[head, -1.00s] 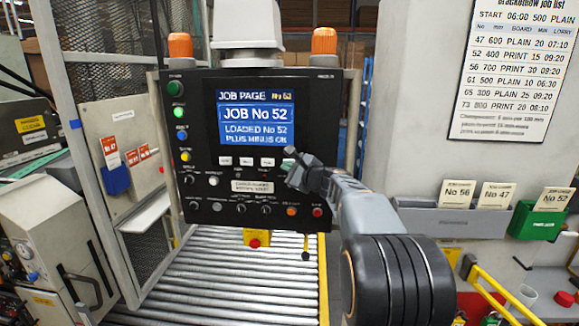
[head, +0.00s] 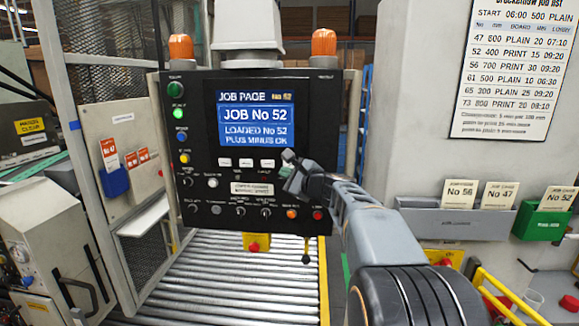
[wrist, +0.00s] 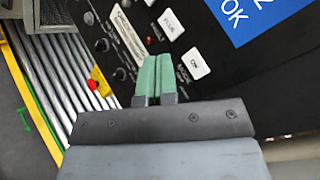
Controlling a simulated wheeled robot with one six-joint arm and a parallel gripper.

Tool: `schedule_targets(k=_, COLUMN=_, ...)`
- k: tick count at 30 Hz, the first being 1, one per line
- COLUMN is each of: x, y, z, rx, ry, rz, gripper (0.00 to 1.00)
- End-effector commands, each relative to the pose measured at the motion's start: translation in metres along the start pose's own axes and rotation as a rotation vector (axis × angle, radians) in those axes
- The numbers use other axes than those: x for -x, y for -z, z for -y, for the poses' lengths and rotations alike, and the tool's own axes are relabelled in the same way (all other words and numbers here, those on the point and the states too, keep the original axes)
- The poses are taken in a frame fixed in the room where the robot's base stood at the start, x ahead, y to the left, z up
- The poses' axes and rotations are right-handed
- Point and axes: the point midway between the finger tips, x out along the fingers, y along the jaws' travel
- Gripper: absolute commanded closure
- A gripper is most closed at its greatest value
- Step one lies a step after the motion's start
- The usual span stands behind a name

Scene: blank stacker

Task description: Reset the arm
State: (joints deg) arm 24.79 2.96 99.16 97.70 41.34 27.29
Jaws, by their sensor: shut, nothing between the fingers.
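My gripper (head: 287,163) is in front of the right part of the black control panel (head: 205,140), near the row of white buttons below the screen. In the wrist view its two green fingers (wrist: 154,77) are together with nothing between them. The fingertips look close to the panel face; I cannot tell whether they touch it. The blue screen (head: 256,120) reads JOB No 52, LOADED No 52, PLUS MINUS OK. My gripper hides the rightmost white button in the head view; the white OK button (wrist: 194,65) shows in the wrist view.
A roller conveyor (head: 230,280) runs below the panel, with a yellow box and red button (head: 256,242) above it. On the right wall are a grey card holder (head: 455,222), a green holder (head: 540,224) and a job list (head: 515,75). Yellow rails (head: 510,300) stand at lower right.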

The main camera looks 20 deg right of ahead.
Motion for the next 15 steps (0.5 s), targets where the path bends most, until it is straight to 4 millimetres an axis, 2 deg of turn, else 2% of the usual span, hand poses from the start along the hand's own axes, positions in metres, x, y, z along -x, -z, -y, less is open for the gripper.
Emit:
schedule_targets(k=12, x=0.000, y=0.000, z=0.000, rx=0.025, ry=-0.002, rz=0.002, gripper=1.00)
schedule_targets(k=14, x=0.000, y=0.002, z=-0.007, rx=0.088, ry=-0.035, rz=-0.003, gripper=1.00)
schedule_targets(k=15, x=0.000, y=0.007, z=-0.018, rx=0.137, ry=-0.075, rz=-0.015, gripper=1.00)
